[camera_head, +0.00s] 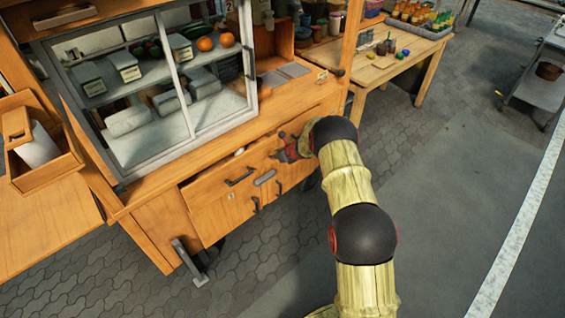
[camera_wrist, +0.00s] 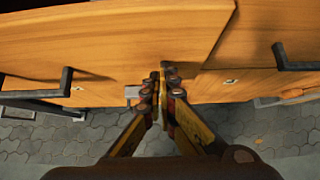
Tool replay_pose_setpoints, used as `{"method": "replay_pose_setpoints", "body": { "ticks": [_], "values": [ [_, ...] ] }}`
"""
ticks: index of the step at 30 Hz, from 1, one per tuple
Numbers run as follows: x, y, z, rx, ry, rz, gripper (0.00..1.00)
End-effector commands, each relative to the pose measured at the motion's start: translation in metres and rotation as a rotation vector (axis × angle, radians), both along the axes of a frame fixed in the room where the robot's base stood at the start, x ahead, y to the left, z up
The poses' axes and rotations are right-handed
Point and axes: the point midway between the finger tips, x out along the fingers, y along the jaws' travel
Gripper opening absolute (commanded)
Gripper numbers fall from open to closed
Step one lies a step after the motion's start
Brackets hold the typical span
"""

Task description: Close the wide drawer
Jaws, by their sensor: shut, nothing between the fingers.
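The wide drawer (camera_head: 215,188) has an orange wooden front with a black bar handle (camera_head: 240,177), under the counter of the wooden cart. Its front seems to stand out a little from the cart. In the wrist view a wooden front (camera_wrist: 110,45) with a dark handle (camera_wrist: 45,88) fills the upper left, and its right edge stands proud of the panel beside it. My gripper (camera_head: 285,150) is at the right end of the drawer front. In the wrist view my gripper (camera_wrist: 163,72) is shut and empty, fingertips against or just before the wood; contact cannot be told.
A second wooden front (camera_wrist: 270,45) with a dark handle (camera_wrist: 295,60) is at right in the wrist view. Above the counter stands a glass display case (camera_head: 150,85) with food. A side table (camera_head: 385,68) is behind. Paved floor (camera_head: 460,180) at right is clear.

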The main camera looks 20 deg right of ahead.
Motion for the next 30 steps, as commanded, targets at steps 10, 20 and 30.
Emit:
{"method": "replay_pose_setpoints", "body": {
  "ticks": [10,20,30],
  "values": [
    [0.027,0.009,0.0,0.0,-0.001,0.0,0.0],
    [0.029,0.011,0.001,0.001,-0.003,0.0,0.0],
    [0.024,0.002,0.0,0.001,-0.003,0.001,0.0]
  ]
}}
